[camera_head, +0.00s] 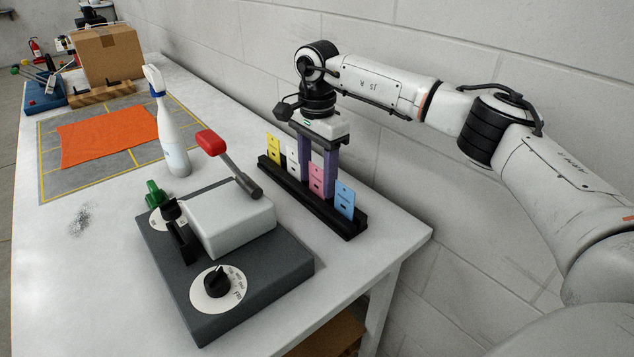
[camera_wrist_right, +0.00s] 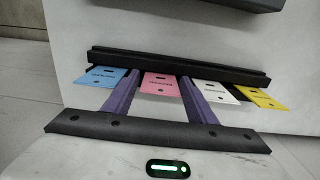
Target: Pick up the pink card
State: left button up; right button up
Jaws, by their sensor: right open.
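The pink card (camera_head: 316,180) stands upright in a black slotted rack (camera_head: 344,220) near the table's right edge, between the white card and the blue card. My right gripper (camera_head: 318,170) is open and points down at the rack, with its purple fingers close around the pink card. In the right wrist view the pink card (camera_wrist_right: 161,86) shows between the two spread finger tips (camera_wrist_right: 160,85), with no visible grip on it. My left gripper is not in view.
A blue card (camera_head: 345,198), a white card (camera_head: 293,158) and a yellow card (camera_head: 273,148) share the rack. A control box (camera_head: 250,275) with a red-knobbed lever (camera_head: 212,142) stands left of it. A spray bottle (camera_head: 172,135) stands behind, and the wall is close on the right.

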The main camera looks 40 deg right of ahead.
jog(key=c, duration=0.8)
